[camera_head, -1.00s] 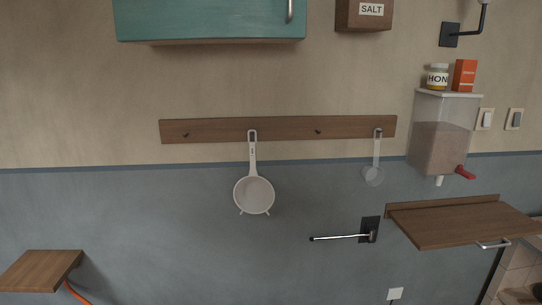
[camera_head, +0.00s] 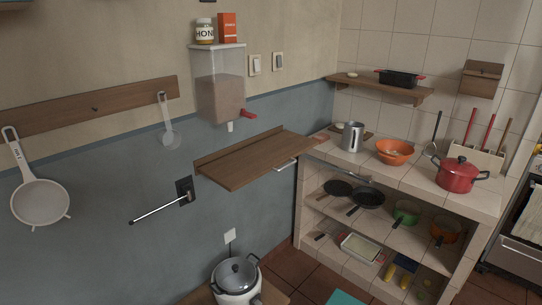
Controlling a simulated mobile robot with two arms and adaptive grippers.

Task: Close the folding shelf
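The folding shelf (camera_head: 258,158) is a brown wooden board on the blue-grey wall, folded out and roughly level. A wooden strip runs along the wall behind it, and a small metal handle (camera_head: 286,165) shows at its front edge near the right end. The shelf top is bare. Neither of my grippers shows in the head view.
A metal rod (camera_head: 160,208) juts from a wall mount left of the shelf. A dispenser (camera_head: 219,88) with a red tap hangs above it. A white cooker with a pot (camera_head: 236,273) stands below. The tiled counter (camera_head: 411,175) with a red pot (camera_head: 457,175) is to the right.

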